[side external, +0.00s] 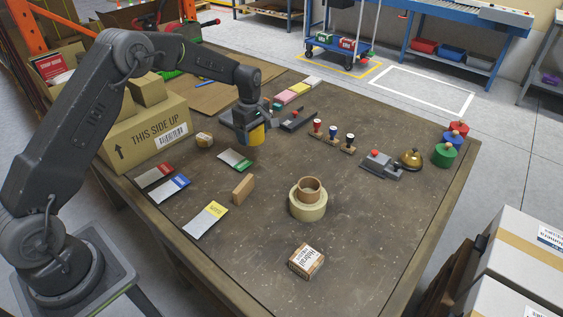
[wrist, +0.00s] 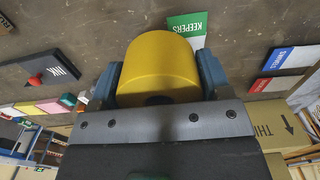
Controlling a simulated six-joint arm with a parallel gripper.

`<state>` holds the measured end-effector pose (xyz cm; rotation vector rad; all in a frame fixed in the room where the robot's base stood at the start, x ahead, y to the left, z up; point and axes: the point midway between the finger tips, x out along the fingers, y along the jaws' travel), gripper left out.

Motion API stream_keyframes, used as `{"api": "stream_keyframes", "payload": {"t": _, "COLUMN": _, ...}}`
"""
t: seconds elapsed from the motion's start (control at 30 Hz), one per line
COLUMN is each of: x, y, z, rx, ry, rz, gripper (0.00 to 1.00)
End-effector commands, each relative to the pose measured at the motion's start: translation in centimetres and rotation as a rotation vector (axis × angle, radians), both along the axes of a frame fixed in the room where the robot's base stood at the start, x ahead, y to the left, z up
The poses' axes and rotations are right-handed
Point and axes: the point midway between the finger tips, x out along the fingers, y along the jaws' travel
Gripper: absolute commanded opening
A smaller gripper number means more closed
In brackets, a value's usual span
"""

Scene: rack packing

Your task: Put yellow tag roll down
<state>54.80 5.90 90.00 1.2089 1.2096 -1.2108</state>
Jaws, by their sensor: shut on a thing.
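The yellow tag roll (side external: 257,134) is a short yellow cylinder held in my gripper (side external: 250,125) above the far-left part of the table. In the wrist view the roll (wrist: 158,65) sits between the two fingers of my gripper (wrist: 160,80), which press on its sides. A green-edged card (side external: 236,160) lies on the table near and left of the roll in the side view. The same card, marked KEEPERS (wrist: 188,26), shows just beyond the roll in the wrist view. I cannot tell the exact gap between roll and table.
Red (side external: 155,175), blue (side external: 169,187) and yellow (side external: 206,219) cards lie at the left. A wooden block (side external: 243,188), tape rolls (side external: 308,205), a small box (side external: 306,262) and a stamp rack (side external: 333,142) stand around. A large carton (side external: 148,135) is at the left. The table's front is mostly clear.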

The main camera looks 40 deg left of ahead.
Motion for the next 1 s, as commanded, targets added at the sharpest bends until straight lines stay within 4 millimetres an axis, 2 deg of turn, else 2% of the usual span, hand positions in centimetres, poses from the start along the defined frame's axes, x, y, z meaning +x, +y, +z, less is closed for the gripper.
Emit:
{"api": "stream_keyframes", "payload": {"t": 0.03, "x": 0.6, "y": -1.2, "z": -0.9, "rx": 0.0, "ry": 0.002, "rz": -0.005, "gripper": 0.47}}
{"api": "stream_keyframes", "payload": {"t": 0.2, "x": 2.4, "y": -4.4, "z": -3.1, "rx": 0.0, "ry": 0.001, "rz": -0.004, "gripper": 0.47}}
{"api": "stream_keyframes", "payload": {"t": 0.4, "x": 3.9, "y": -6.9, "z": -4.8, "rx": 0.0, "ry": -0.001, "rz": -0.001, "gripper": 0.47}}
{"api": "stream_keyframes", "payload": {"t": 0.57, "x": 4.2, "y": -7.5, "z": -5.3, "rx": 0.0, "ry": 0.0, "rz": 0.001, "gripper": 0.47}}
{"api": "stream_keyframes", "payload": {"t": 0.87, "x": 4.2, "y": -7.5, "z": -9.0, "rx": 0.001, "ry": -0.001, "rz": 0.002, "gripper": 0.47}}
{"api": "stream_keyframes", "payload": {"t": 1.0, "x": 4.2, "y": -7.4, "z": -9.1, "rx": 0.001, "ry": -0.004, "rz": 0.002, "gripper": 0.47}}
